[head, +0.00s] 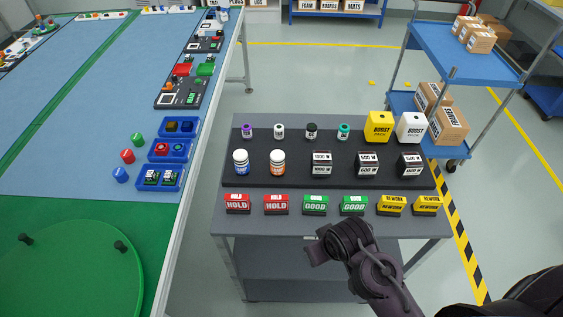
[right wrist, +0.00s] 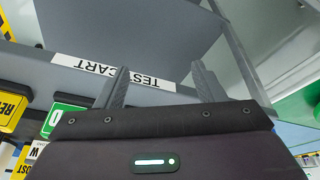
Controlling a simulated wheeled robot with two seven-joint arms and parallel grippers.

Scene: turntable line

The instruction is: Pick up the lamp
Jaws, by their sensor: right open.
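I cannot make out a thing that is clearly a lamp in either view. Small domed pieces in green (head: 137,139), red (head: 127,156) and blue (head: 120,174) stand on the blue mat at left; I cannot tell whether any is a lamp. My right gripper (right wrist: 160,82) is open and empty, its two fingers apart over the front edge of the grey test cart (right wrist: 75,85). In the head view my right arm comes in from the lower right, in front of the cart, and its fingers are hard to make out. My left gripper is out of view.
The cart carries red HOLD (head: 237,204), green GOOD (head: 315,205) and yellow REWORK (head: 391,206) blocks along its front. Behind them is a black tray (head: 300,147) with bottles and boxes. Blue bins (head: 180,127) stand at left. A blue trolley (head: 440,45) stands at right.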

